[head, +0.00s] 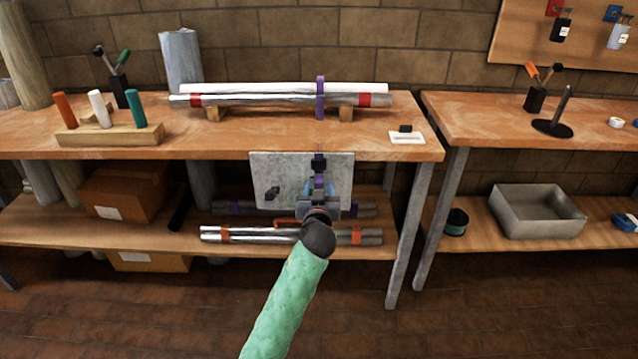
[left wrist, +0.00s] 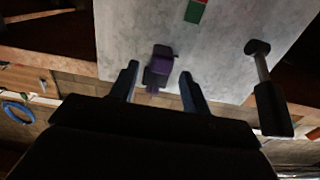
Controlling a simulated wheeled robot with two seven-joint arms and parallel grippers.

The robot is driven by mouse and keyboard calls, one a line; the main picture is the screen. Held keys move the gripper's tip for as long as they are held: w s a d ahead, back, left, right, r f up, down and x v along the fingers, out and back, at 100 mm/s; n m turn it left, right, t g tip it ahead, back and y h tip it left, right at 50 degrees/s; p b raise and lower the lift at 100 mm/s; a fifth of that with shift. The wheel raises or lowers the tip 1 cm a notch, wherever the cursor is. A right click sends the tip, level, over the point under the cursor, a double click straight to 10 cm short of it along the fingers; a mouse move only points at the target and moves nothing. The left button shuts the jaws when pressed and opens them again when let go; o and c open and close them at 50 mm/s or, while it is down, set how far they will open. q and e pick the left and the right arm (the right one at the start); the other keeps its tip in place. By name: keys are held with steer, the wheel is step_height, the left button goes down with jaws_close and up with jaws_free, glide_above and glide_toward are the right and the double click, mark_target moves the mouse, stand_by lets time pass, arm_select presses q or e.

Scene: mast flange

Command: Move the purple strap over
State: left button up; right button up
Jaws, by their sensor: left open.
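A purple strap (head: 320,98) stands around the white and silver poles on the bench top. A purple piece with a black top (head: 319,164) shows against the grey plate (head: 288,168) below the bench edge; I cannot tell whether it joins the strap above. In the left wrist view this purple piece (left wrist: 160,68) lies between my fingertips, with a gap on each side. My left gripper (head: 319,186) is open in front of the plate, and its body hides the plate's lower part. My right gripper is not in view.
A black lever (head: 272,193) sticks out from the plate, left of my gripper; it also shows in the left wrist view (left wrist: 272,105). Bundled poles (head: 225,234) lie on the lower shelf. A white card (head: 407,138) lies at the bench's right end.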

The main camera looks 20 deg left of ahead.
mark_target(319, 172)
arm_select(q)
steer(key=shift+x, duration=1.3)
